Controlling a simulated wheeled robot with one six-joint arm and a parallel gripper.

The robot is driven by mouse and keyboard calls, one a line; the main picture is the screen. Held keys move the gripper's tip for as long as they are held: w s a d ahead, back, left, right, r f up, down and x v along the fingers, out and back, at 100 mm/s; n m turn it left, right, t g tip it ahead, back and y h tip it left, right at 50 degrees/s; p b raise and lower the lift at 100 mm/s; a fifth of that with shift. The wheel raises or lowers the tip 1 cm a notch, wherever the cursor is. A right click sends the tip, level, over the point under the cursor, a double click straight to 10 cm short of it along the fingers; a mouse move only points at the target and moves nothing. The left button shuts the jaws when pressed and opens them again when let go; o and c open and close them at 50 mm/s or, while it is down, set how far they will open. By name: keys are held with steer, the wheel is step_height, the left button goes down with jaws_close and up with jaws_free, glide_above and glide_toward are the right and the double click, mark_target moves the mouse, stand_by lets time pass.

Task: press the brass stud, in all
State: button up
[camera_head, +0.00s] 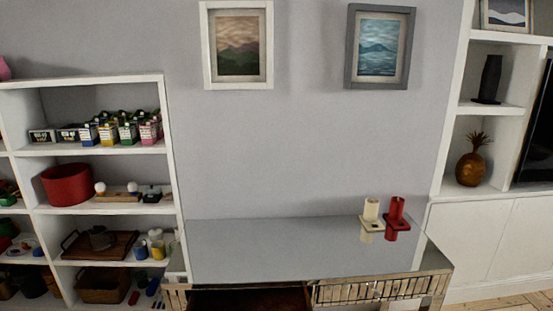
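I cannot make out a brass stud for certain in the head view. A small dark block (151,193) with a light top sits on the middle shelf at the left; it is too small to tell whether a stud is on it. Beside it lies a wooden strip (117,197) with round white knobs or bulbs standing on it. My gripper is not in view.
A grey-topped desk (270,250) stands ahead, with a lower front part open or recessed. A cream holder (371,211) and red holder (396,212) stand at its right. A white shelf unit (100,216) with a red pot (66,185) is left; cabinets (485,240) are right.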

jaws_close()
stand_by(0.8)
